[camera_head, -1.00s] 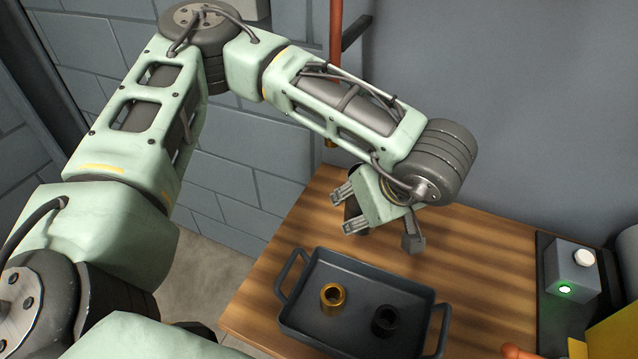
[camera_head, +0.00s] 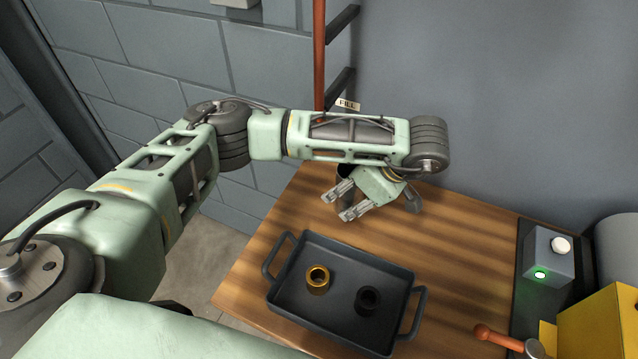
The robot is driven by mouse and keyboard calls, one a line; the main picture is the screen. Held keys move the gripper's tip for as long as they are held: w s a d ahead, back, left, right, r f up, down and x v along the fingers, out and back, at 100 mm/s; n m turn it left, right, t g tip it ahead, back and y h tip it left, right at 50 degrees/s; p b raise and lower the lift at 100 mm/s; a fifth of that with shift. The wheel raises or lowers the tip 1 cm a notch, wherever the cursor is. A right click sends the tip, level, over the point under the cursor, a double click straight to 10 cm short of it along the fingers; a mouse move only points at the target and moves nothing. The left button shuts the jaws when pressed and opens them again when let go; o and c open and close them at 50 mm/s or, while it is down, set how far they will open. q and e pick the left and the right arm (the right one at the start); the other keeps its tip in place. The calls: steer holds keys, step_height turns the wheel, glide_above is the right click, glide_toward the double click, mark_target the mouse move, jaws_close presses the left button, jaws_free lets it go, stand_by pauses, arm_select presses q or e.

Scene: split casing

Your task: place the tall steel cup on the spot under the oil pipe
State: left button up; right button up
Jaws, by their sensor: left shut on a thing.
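My left gripper (camera_head: 346,200) is over the back left part of the wooden table, at the far side of the tray. It is shut on a dark grey cylinder, seemingly the tall steel cup (camera_head: 346,172), which shows only in part behind the fingers and the arm. The orange-brown oil pipe (camera_head: 319,60) runs down the wall behind my forearm, near a small "FILL" label (camera_head: 348,104). The pipe's lower end and the spot under it are hidden by my arm. I cannot tell whether the cup touches the table. My right gripper is out of view.
A dark tray (camera_head: 290,301) with a brass ring (camera_head: 318,277) and a black ring (camera_head: 367,299) lies in front. At right are a grey box with a green light (camera_head: 549,257), an orange-handled tool (camera_head: 497,337) and a yellow box (camera_head: 597,325). Table (camera_head: 450,235) right of the gripper is clear.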

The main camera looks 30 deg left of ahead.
arm_select(q)
steer(key=a, duration=0.1)
steer(key=a+f, duration=0.1)
steer(key=a+p, duration=0.1)
steer(key=shift+w+a+f, duration=0.15)
steer(key=shift+w+a, duration=0.1)
steer(key=shift+a, duration=0.15)
steer(key=a, duration=0.1)
steer(key=a+p, duration=0.2)
steer(key=a, duration=0.1)
steer(key=shift+w+f, duration=0.2)
steer(key=shift+f, duration=0.1)
steer(key=shift+a+f, duration=0.1)
steer(key=shift+f, duration=0.2)
steer(key=shift+w, duration=0.1)
steer(key=shift+f, duration=0.15)
steer(key=o, duration=0.8)
steer(key=shift+f, duration=0.1)
steer(key=o, duration=0.4)
steer(key=shift+o, duration=0.2)
